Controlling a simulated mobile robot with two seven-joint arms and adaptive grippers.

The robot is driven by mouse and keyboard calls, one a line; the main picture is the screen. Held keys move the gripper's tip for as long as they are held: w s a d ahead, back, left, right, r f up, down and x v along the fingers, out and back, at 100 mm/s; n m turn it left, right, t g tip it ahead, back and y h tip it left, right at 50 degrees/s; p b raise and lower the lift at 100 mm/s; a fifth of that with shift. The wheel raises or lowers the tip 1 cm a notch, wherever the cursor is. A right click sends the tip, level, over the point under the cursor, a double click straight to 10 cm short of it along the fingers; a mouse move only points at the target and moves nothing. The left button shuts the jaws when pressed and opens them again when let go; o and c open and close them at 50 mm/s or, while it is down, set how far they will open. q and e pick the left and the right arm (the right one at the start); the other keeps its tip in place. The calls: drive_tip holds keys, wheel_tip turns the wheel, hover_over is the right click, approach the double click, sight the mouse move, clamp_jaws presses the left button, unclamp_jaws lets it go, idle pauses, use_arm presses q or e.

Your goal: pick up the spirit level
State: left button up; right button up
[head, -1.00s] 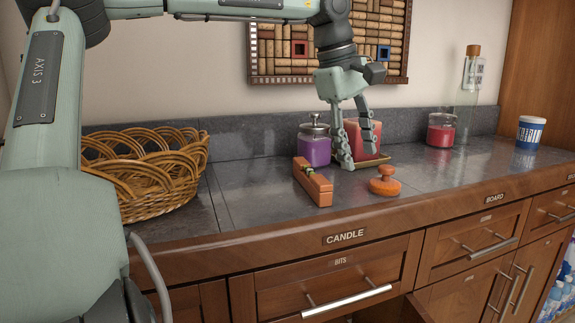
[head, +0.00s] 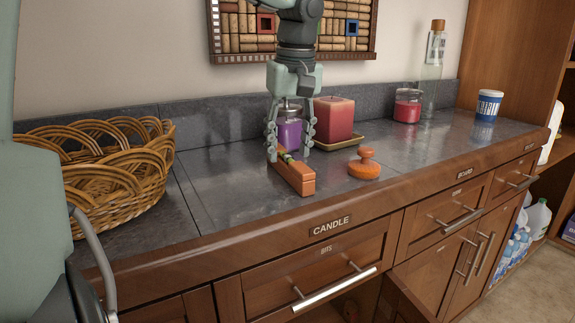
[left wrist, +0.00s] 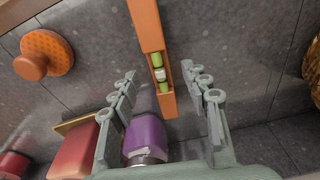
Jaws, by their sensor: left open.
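The orange spirit level (head: 294,179) lies on the dark tiled counter, its long side running from front to back. Its green vials show in the left wrist view, where the level (left wrist: 148,28) sits between my fingers. My left gripper (head: 288,158) points down over the far end of the level, with one finger on each side. It is open, and in the left wrist view gaps show between both fingers (left wrist: 170,84) and the level. My right gripper is not in view.
A purple jar (head: 290,133) stands just behind the gripper. A red candle (head: 334,120) on a tray and an orange knobbed object (head: 364,165) are to the right. A wicker basket (head: 100,180) is at the left. Counter between basket and level is clear.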

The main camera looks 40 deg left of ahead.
use_arm(q)
drive_tip(key=shift+a+f, duration=0.15)
drive_tip(key=shift+f, duration=0.6)
clamp_jaws()
